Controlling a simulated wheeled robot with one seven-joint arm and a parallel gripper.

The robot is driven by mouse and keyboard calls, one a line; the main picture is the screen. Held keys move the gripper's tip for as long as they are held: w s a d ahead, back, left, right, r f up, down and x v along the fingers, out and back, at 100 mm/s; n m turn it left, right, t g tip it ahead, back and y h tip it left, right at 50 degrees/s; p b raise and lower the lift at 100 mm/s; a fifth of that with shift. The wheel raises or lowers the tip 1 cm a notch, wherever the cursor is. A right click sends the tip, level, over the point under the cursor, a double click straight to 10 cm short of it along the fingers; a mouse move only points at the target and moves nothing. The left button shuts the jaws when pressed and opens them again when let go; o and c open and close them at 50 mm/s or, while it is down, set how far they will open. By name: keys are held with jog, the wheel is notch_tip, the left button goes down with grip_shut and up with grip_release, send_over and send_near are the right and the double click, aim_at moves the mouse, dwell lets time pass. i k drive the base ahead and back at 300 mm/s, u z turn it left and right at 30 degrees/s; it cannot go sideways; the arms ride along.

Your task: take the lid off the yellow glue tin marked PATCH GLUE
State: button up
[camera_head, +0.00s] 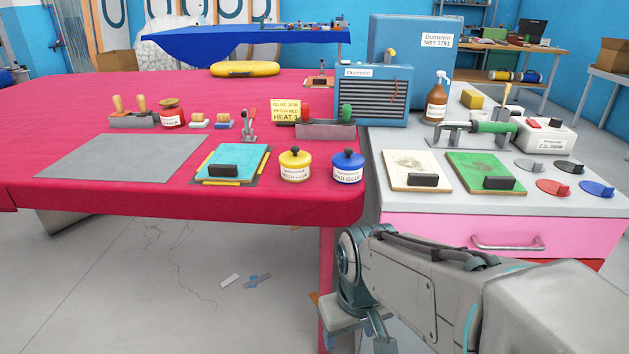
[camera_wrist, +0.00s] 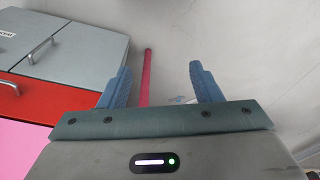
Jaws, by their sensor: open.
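The yellow glue tin (camera_head: 295,173) stands near the front edge of the red table in the head view, with a white label that reads as glue. Its yellow lid (camera_head: 295,157), with a dark knob on top, sits on it. A similar blue tin (camera_head: 347,170) with a blue lid stands just to its right. My gripper (camera_head: 362,329) hangs below the table's height, in front of the table's right end and well apart from the tin. In the wrist view my gripper (camera_wrist: 162,88) is open with two blue fingers and nothing between them. The tin is not in the wrist view.
The red table (camera_head: 60,115) also holds a teal pad (camera_head: 232,160) left of the tin, a grey mat (camera_head: 120,158), and a toolholder (camera_head: 325,130) behind. To the right, the grey-topped bench (camera_head: 400,205) with a pink drawer (camera_head: 440,232) holds boards and coloured discs.

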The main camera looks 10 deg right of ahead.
aim_at(295, 159)
jog(key=k, duration=1.1)
jog(key=u, duration=0.65)
jog(key=i, duration=0.6)
jog(key=z, duration=0.65)
